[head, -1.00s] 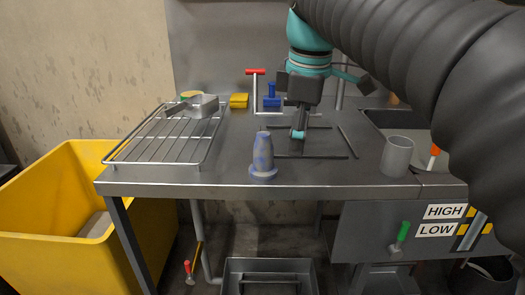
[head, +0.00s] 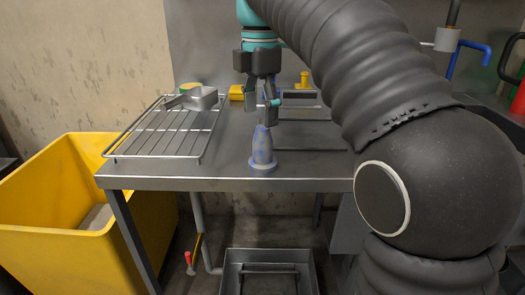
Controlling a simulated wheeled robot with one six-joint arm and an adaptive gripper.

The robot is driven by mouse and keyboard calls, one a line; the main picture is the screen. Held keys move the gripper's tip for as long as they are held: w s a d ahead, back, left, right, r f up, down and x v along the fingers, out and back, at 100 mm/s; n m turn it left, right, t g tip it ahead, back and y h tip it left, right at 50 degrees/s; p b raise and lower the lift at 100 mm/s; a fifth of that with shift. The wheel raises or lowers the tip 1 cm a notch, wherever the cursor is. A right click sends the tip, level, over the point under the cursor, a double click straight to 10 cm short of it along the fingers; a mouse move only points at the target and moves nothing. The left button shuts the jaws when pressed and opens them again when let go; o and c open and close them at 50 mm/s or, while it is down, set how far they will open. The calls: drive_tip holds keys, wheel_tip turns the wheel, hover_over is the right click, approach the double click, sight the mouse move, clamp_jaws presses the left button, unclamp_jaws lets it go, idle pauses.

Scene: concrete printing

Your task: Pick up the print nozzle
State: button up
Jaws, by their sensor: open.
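The print nozzle (head: 262,152) is a grey, blue-mottled cone with a wide round base. It stands upright on the steel table (head: 225,172) near its front edge. My gripper (head: 262,104) is open and empty, pointing down. In the picture its fingertips are just above the nozzle's narrow top. The fingers look apart from the nozzle, but I cannot tell how far behind it they are.
A wire rack (head: 160,138) with a grey metal scoop (head: 197,98) covers the table's left side. A yellow bin (head: 60,185) stands at the left. A grey tray (head: 268,262) lies below the table. My arm hides the table's right side.

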sight(263, 147)
drive_tip(key=shift+s+d+f+b, duration=0.15)
drive_tip(key=shift+f+b, duration=0.2)
drive_tip(key=shift+f, duration=1.85)
drive_tip(key=shift+w+d+f+b, duration=0.1)
drive_tip(key=shift+f+b, duration=0.2)
drive_tip(key=shift+f, duration=1.85)
drive_tip(key=shift+c, duration=0.2)
drive_tip(key=c, duration=1.3)
